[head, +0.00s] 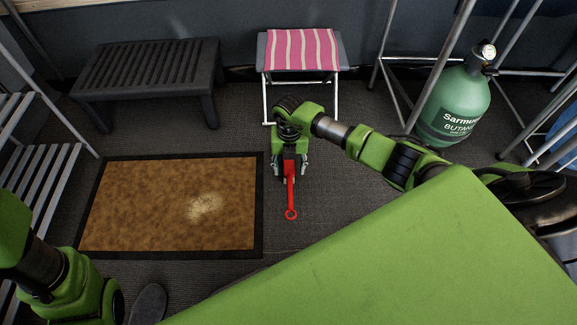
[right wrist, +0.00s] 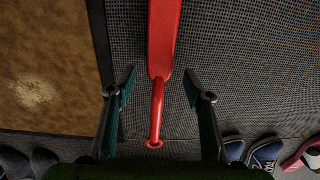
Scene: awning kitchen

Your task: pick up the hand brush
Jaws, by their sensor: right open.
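The red hand brush (head: 291,190) lies on the grey floor to the right of the brown mat; its handle with a ring end points toward me. My right gripper (head: 290,176) is over the brush in the head view and covers its far part. In the right wrist view the red brush (right wrist: 163,40) runs between the two spread fingers of my right gripper (right wrist: 160,88), with a gap on each side. That gripper is open and holds nothing. Of my left arm, only green and black links show at the lower left; its gripper is not in view.
The brown doormat (head: 130,207) with a pale patch lies left of the brush. A black slatted bench (head: 150,65), a pink striped stool (head: 300,50) and a green butane bottle (head: 455,105) stand behind. Shoes (right wrist: 265,152) lie at the lower right in the right wrist view.

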